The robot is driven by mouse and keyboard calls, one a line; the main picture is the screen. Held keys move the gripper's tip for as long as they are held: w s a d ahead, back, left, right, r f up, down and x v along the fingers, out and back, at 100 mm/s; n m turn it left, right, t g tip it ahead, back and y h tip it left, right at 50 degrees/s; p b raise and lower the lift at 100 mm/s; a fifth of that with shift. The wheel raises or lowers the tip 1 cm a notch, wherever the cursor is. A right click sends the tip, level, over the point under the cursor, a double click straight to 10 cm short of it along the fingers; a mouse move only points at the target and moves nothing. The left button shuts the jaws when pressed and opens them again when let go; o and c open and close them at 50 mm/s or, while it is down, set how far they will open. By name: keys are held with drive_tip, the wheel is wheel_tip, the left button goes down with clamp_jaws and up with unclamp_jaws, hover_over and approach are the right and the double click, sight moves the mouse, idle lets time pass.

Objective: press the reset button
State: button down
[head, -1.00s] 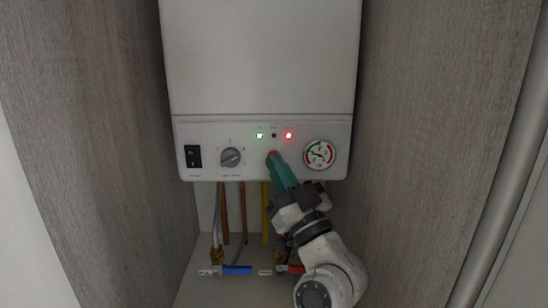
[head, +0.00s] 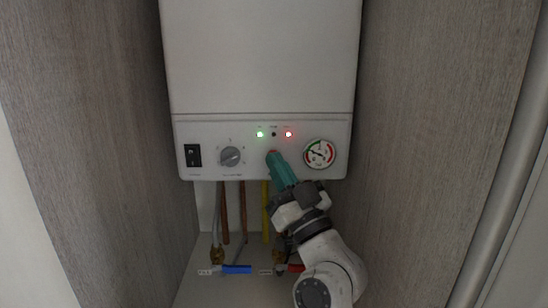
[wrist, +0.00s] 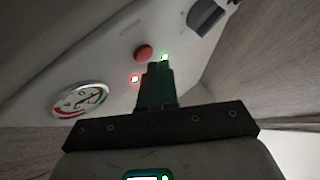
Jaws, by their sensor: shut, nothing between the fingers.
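The reset button (wrist: 144,52) is a round red button on the boiler's white control panel. It shows fully in the wrist view, just beyond and slightly left of my fingertips. In the head view only a bit of the red button (head: 271,153) shows above the tip of my gripper (head: 274,158). My gripper, with green fingers, is shut and empty, and points up at the panel from below right. In the wrist view the fingertips (wrist: 158,68) leave the button uncovered. I cannot tell whether they touch the panel.
The panel has a lit green light (head: 260,134), a lit red light (head: 288,134), a grey knob (head: 230,156), a black rocker switch (head: 192,155) and a pressure gauge (head: 320,154). Pipes and a blue-handled valve (head: 237,269) are below. Wood walls stand close on both sides.

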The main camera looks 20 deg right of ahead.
drive_tip(key=shift+w+d, duration=0.15)
drive_tip(key=shift+w, duration=0.15)
drive_tip(key=shift+w+b, duration=0.1)
drive_tip(key=shift+b, duration=0.2)
idle(0.4)
drive_tip(key=shift+s, duration=0.55)
drive_tip(key=shift+a, duration=0.2)
drive_tip(key=shift+s+a+p, duration=0.4)
drive_tip(key=shift+s+p, duration=0.35)
drive_tip(key=shift+s, duration=0.15)
drive_tip(key=shift+s+a+p, duration=0.35)
drive_tip(key=shift+s+p, duration=0.4)
drive_tip(key=shift+s, duration=0.2)
drive_tip(key=shift+s+a+p, duration=0.4)
drive_tip(key=shift+s+p, duration=0.35)
drive_tip(key=shift+s, duration=0.15)
